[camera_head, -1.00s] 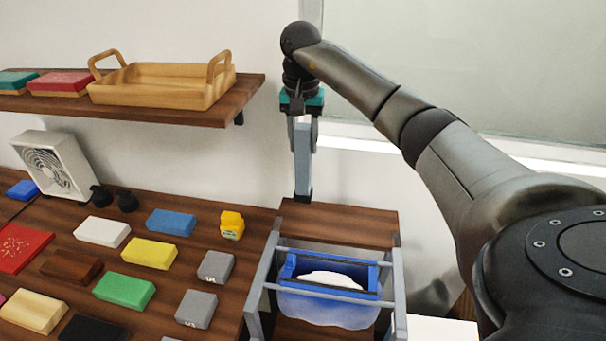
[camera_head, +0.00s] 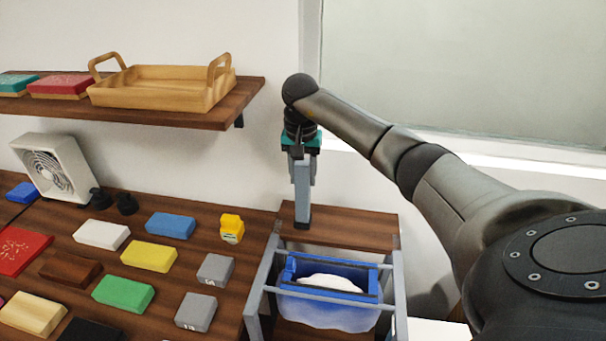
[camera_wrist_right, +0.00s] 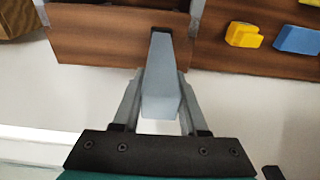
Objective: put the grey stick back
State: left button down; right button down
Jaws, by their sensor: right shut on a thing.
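The grey stick (camera_head: 302,193) hangs upright from my right gripper (camera_head: 303,168), which is shut on its upper part. Its dark lower end is in front of the wooden board (camera_head: 345,228) at the back of the grey metal rack in the head view. I cannot tell whether that end touches the board. In the right wrist view the stick (camera_wrist_right: 161,85) runs between the two fingers, its dark far end over the brown board (camera_wrist_right: 105,40). My left gripper is not in view.
A blue bin (camera_head: 330,312) with something white inside sits in the rack (camera_head: 262,285). Several coloured blocks and a yellow item (camera_head: 231,228) lie on the wooden counter to the left. A wall shelf holds a wooden tray (camera_head: 160,88). A fan (camera_head: 58,165) stands behind the blocks.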

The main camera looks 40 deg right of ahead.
jog(key=shift+c, duration=2.2)
grip_release()
jog(key=shift+r, duration=0.1)
jog(key=r, duration=0.8)
jog(key=s+a+r, duration=0.1)
jog(key=r, duration=0.3)
jog(key=shift+a, duration=0.15)
